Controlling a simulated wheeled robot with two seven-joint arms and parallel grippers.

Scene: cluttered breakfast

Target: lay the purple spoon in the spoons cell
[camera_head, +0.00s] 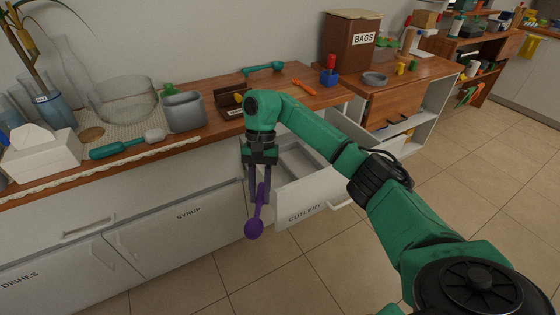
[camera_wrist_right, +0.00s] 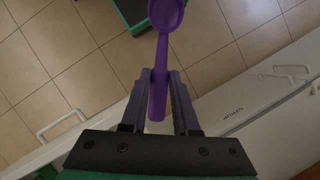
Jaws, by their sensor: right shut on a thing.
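The purple spoon (camera_head: 255,222) hangs in my right gripper (camera_head: 258,188), its bowl pointing down in the head view. My right gripper is shut on the spoon's handle, just left of the open drawer labelled CUTLERY (camera_head: 308,212). In the right wrist view the handle (camera_wrist_right: 158,90) sits between the two fingers (camera_wrist_right: 158,100) and the bowl lies beyond them. The drawer is pulled out and shows light inner walls (camera_head: 303,160); my arm hides much of its inside, so I cannot make out the spoons cell. My left gripper is not in view.
The wooden counter (camera_head: 215,140) carries a grey pot (camera_head: 184,112), a glass bowl (camera_head: 122,100), a teal-handled utensil (camera_head: 118,148) and a tissue box (camera_head: 42,155). A BAGS box (camera_head: 350,42) stands behind. The tiled floor (camera_head: 480,150) at right is clear.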

